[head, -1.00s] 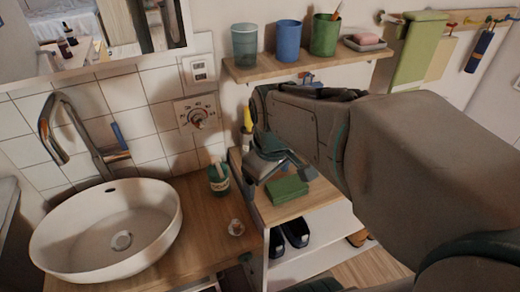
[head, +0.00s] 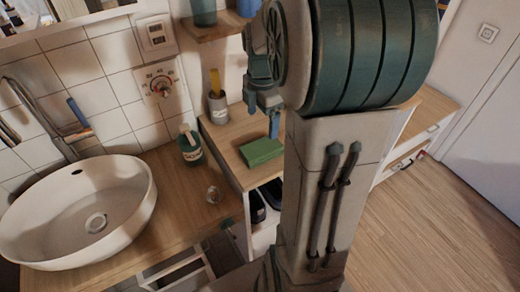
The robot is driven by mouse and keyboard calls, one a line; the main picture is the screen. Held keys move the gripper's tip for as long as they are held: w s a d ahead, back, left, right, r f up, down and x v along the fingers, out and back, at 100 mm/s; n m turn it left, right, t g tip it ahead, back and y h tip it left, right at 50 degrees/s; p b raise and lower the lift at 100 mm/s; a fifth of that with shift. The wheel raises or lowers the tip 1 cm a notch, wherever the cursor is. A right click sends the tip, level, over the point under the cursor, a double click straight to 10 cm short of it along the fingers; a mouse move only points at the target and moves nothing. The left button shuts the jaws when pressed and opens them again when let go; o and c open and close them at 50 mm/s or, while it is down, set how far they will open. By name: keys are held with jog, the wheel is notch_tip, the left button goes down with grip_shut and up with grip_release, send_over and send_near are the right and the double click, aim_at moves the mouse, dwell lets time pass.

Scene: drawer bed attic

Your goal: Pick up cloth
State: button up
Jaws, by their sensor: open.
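A folded green cloth (head: 262,151) lies flat on the low wooden shelf top to the right of the sink counter. My gripper (head: 263,113) is above it and slightly behind it in the picture, with its fingers apart and nothing between them. The gripper looks apart from the cloth, though the exact height is hard to judge. My arm covers the area just right of the cloth and part of the gripper.
A grey holder with a yellow item (head: 217,105) stands behind the cloth. Dark shoes (head: 257,207) sit below. Wooden floor (head: 430,220) is free at right.

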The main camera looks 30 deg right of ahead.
aim_at(261, 147)
notch_tip(261, 147, down, 11)
jog(key=shift+a+f+b, duration=0.15)
jog(key=shift+f+b, duration=0.05)
jog(key=shift+b, duration=0.1)
jog(key=c, duration=1.1)
